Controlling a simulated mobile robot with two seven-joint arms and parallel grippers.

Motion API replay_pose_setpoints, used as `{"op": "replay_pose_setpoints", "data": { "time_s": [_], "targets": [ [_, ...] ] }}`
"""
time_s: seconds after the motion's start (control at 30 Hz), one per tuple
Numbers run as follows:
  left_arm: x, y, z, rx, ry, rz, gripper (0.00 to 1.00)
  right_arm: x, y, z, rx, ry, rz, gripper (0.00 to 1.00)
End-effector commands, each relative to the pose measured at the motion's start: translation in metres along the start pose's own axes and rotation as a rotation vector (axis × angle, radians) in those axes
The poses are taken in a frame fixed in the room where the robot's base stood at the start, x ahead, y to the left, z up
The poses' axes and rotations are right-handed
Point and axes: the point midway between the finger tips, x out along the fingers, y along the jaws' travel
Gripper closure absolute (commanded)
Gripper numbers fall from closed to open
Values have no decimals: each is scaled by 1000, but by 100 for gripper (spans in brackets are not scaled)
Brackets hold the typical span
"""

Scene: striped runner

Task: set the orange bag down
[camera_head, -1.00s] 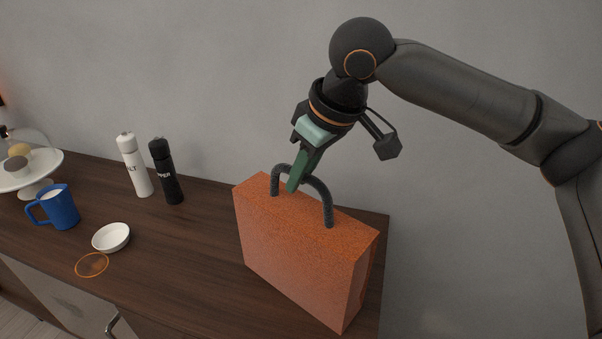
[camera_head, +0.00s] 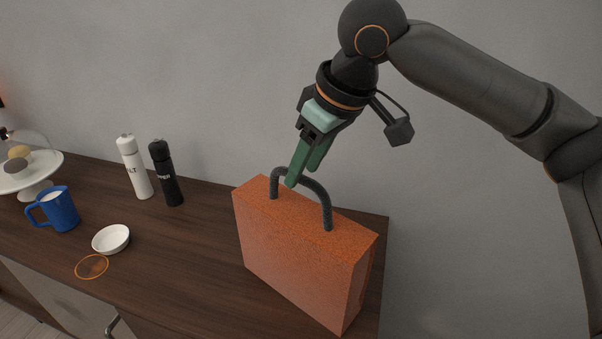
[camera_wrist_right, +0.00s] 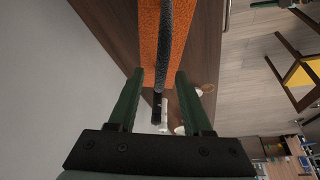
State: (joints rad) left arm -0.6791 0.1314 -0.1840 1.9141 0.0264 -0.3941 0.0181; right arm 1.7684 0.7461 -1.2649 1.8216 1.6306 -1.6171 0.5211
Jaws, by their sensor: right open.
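The orange bag (camera_head: 300,255) stands upright on the right end of the dark wooden cabinet top (camera_head: 190,255). Its dark arched handle (camera_head: 318,192) rises from its top. In the head view my right gripper (camera_head: 304,178) is at the handle, its green fingers apart. In the right wrist view the open fingers (camera_wrist_right: 157,90) lie to either side of the handle (camera_wrist_right: 165,60), with gaps on both sides, and the orange bag (camera_wrist_right: 150,30) is beyond. My left gripper is in neither view.
A white salt shaker (camera_head: 135,168) and a black pepper shaker (camera_head: 166,175) stand near the wall. A small white bowl (camera_head: 111,239), a blue mug (camera_head: 60,209) and a white cake stand (camera_head: 40,180) are further left. The cabinet's right edge is close beside the bag.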

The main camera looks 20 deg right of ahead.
Motion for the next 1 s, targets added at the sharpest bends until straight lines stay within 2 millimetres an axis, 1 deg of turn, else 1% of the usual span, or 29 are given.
{"op": "replay_pose_setpoints", "data": {
  "time_s": [0.03, 0.2, 0.3, 0.4, 0.5, 0.6, 1.0],
  "targets": [
    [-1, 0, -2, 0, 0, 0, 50, -13, 0, -1, 1, 5, 1, 50],
    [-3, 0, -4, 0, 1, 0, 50, -51, 0, -1, 1, 4, 0, 50],
    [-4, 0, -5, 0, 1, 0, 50, -69, 0, -1, 0, 2, 0, 50],
    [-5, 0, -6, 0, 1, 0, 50, -82, 0, -1, 0, 1, 0, 50],
    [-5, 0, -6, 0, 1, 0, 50, -90, 0, -1, 0, 1, 0, 50],
    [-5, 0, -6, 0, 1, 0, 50, -93, 0, 0, 0, -1, -1, 50],
    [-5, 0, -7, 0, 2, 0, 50, -91, 0, 0, -2, -1, -1, 50]
  ]
}}
